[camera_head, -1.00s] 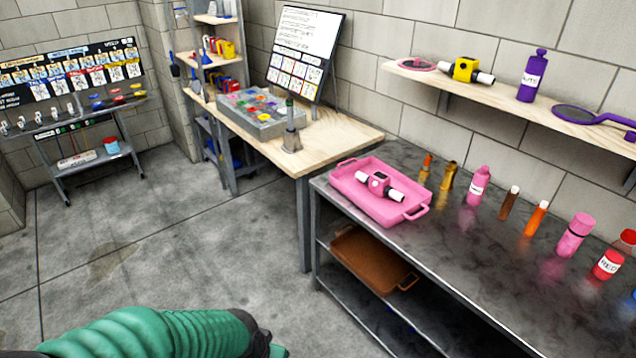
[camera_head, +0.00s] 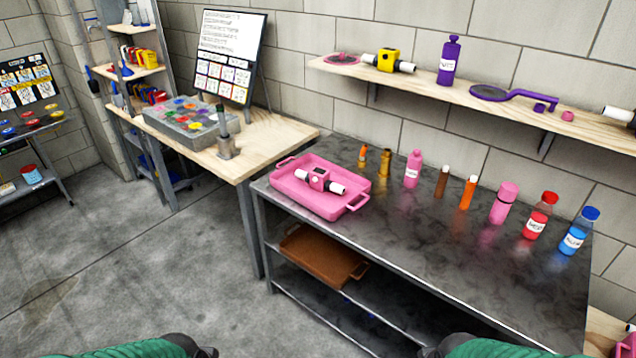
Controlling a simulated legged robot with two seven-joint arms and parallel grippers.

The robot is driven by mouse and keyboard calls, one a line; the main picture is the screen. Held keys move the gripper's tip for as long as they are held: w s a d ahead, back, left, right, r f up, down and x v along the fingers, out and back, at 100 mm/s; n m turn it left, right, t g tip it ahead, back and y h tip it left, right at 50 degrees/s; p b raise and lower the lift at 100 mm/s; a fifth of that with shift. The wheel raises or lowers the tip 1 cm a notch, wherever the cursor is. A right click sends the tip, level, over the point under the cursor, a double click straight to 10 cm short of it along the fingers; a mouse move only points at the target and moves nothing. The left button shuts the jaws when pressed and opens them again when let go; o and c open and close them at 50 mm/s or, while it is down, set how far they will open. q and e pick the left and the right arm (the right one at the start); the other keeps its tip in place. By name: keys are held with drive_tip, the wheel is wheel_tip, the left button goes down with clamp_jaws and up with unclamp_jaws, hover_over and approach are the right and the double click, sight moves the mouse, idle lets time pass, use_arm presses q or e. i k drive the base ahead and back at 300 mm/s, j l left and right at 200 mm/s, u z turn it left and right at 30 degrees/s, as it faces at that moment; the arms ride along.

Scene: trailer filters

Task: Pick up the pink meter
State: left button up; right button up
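The pink meter (camera_head: 319,179) is a small pink block with a white pipe stub on each side. It lies in a pink tray (camera_head: 338,206) with a handle at each end. The tray stands on the left end of the dark metal table (camera_head: 430,262). Green sleeves of my two arms show at the bottom edge, the left one (camera_head: 150,348) and the right one (camera_head: 490,347). Their dark ends are at the frame's lower edge, well short of the table. I cannot make out fingers on either gripper.
Several bottles and tubes, such as the pink bottle (camera_head: 413,170) and blue bottle (camera_head: 579,232), stand along the table's back. A brown tray (camera_head: 325,278) is on the lower shelf. A yellow meter (camera_head: 386,60) is on the wall shelf (camera_head: 480,101). The floor in front is clear.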

sight(324, 184)
drive_tip(key=i+j, duration=0.35)
drive_tip(key=i, duration=0.25)
drive_tip(key=i+j+z, duration=0.1)
drive_tip(key=i+j, duration=0.25)
drive_tip(key=i, duration=0.25)
drive_tip(key=i+j+z, duration=0.1)
drive_tip(key=i+j, duration=0.3)
drive_tip(key=i, duration=0.2)
drive_tip(key=i+j, duration=0.45)
drive_tip(key=i+l+z, duration=0.05)
drive_tip(key=i, duration=0.05)
